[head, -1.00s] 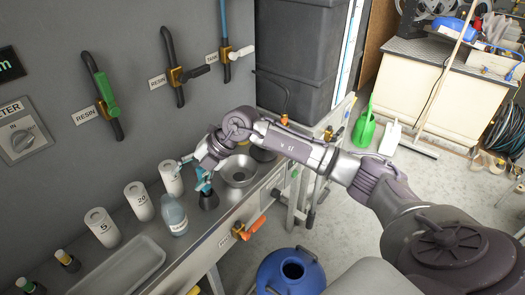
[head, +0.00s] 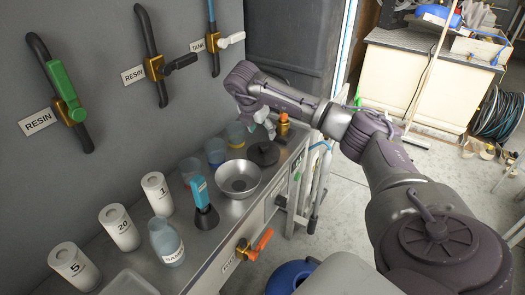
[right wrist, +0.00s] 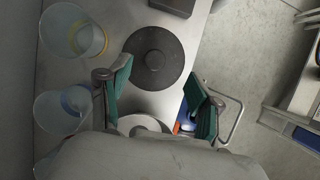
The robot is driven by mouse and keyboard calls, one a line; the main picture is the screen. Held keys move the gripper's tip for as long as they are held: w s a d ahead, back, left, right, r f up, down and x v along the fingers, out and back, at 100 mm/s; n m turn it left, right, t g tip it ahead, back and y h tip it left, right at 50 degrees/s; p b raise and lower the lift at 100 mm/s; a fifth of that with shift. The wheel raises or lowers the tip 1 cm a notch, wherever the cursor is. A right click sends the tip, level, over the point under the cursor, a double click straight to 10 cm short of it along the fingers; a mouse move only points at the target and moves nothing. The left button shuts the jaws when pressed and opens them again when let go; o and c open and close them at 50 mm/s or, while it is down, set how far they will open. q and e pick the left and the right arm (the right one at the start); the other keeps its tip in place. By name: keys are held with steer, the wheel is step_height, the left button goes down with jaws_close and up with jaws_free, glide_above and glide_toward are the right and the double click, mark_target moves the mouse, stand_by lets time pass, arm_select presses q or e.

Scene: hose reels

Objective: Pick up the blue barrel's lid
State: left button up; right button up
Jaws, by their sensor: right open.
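A round dark lid with a raised centre knob (head: 263,153) lies flat on the metal counter, beyond the steel bowl; it also shows in the right wrist view (right wrist: 153,58). The blue barrel (head: 289,277) stands on the floor at the bottom of the head view, partly hidden by my own body. My right gripper (head: 262,127) is above the counter close to the lid, empty. In the right wrist view its two green-padded fingers (right wrist: 160,94) are spread wide, with the lid ahead between and beyond them, apart from both. My left gripper is not in view.
A steel bowl (head: 238,178) and a blue-handled tool with a dark base (head: 202,204) stand near the lid. Clear cups (right wrist: 70,110) are left of the gripper. An orange-topped item (head: 283,124) is right of it. White numbered containers (head: 119,228) line the wall.

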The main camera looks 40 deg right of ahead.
mark_target(263, 145)
steer(key=x, duration=0.4)
steer(key=a+x, duration=0.1)
steer(key=x, duration=0.2)
steer(key=shift+w+f+p, duration=0.1)
steer(key=shift+f+p, duration=0.15)
steer(key=shift+p, duration=0.05)
steer(key=shift+d+f, duration=0.15)
steer(key=shift+f, duration=0.3)
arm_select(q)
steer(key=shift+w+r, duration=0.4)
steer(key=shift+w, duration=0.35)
arm_select(e)
jaws_close()
